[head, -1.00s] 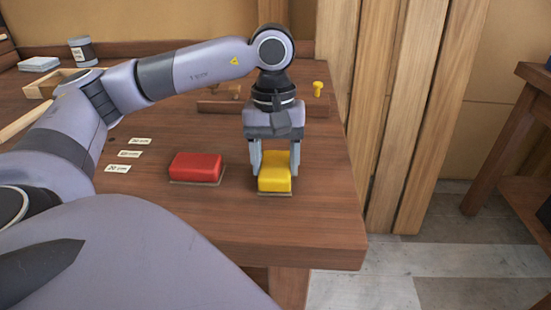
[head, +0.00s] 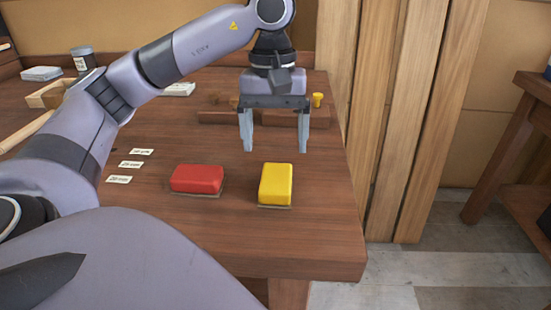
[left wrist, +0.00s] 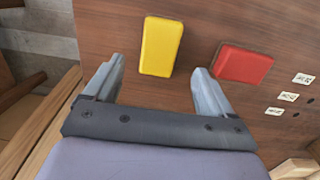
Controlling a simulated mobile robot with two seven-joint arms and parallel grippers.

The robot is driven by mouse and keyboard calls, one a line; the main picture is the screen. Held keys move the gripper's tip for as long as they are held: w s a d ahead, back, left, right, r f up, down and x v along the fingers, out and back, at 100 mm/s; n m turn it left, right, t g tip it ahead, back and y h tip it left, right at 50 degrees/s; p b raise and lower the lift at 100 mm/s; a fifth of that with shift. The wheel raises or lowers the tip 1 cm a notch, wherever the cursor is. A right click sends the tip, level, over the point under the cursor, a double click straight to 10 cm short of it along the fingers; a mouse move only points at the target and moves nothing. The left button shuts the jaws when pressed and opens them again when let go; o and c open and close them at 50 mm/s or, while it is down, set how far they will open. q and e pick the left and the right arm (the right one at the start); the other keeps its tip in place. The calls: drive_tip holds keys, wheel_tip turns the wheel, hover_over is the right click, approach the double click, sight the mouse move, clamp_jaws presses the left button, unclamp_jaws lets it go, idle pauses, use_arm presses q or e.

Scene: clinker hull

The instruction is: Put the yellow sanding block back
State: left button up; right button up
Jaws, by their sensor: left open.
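The yellow sanding block (head: 275,183) lies on the wooden bench near its right front corner. It also shows in the left wrist view (left wrist: 160,47), beyond and between the fingertips. My left gripper (head: 276,150) is open and empty, raised above and behind the block, fingers pointing down and apart from it. A red sanding block (head: 197,179) lies to the left of the yellow one, and in the left wrist view (left wrist: 242,65) it is to the right. My right gripper is not in view.
Several small white labels (head: 130,164) lie left of the red block. A brown wooden rack (head: 222,118) with a yellow-knobbed item (head: 317,100) is behind the gripper. Tall planks (head: 380,130) stand at the bench's right edge. The front of the bench is clear.

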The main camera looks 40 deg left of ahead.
use_arm(q)
drive_tip(key=r+p, duration=0.1)
drive_tip(key=r, duration=0.3)
drive_tip(key=shift+w+a+r+p, duration=0.1)
drive_tip(key=shift+a+r+p, duration=0.1)
drive_tip(key=shift+r+p, duration=0.2)
